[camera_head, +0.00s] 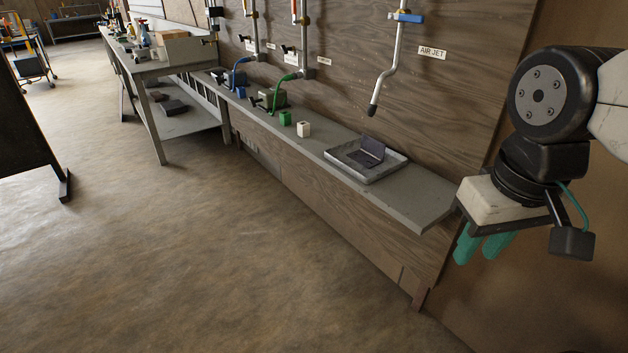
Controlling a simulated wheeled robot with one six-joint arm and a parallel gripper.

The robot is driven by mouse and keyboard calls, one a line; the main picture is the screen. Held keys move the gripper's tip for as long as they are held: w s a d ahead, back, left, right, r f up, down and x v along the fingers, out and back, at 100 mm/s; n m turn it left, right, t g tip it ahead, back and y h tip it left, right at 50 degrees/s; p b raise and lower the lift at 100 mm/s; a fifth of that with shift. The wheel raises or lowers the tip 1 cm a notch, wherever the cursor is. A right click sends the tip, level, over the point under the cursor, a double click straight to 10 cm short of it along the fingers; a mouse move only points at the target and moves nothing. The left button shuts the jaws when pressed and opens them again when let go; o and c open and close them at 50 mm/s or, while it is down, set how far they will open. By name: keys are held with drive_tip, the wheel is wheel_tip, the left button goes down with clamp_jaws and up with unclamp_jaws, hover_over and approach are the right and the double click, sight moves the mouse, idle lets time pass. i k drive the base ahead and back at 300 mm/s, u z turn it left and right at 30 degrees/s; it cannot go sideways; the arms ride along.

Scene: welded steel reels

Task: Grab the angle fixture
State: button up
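The angle fixture (371,148) looks like a small dark L-shaped bracket. It lies in a shallow grey tray (385,170) on the narrow grey shelf along the wooden wall. My gripper (482,248) hangs at the right of the picture, with two green fingers pointing down. It is to the right of the shelf's near end and well apart from the fixture.
A bent air-jet pipe (384,84) hangs above the tray. A workbench (150,68) stands at the back left. The floor in front is clear.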

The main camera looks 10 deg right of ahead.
sight(372, 151)
drive_tip(key=u, duration=1.15)
drive_tip(key=i, duration=0.8)
drive_tip(key=z, duration=0.45)
drive_tip(key=i, duration=0.55)
drive_tip(key=z, duration=1.1)
drive_tip(key=i, duration=0.45)
drive_tip(key=z, duration=0.5)
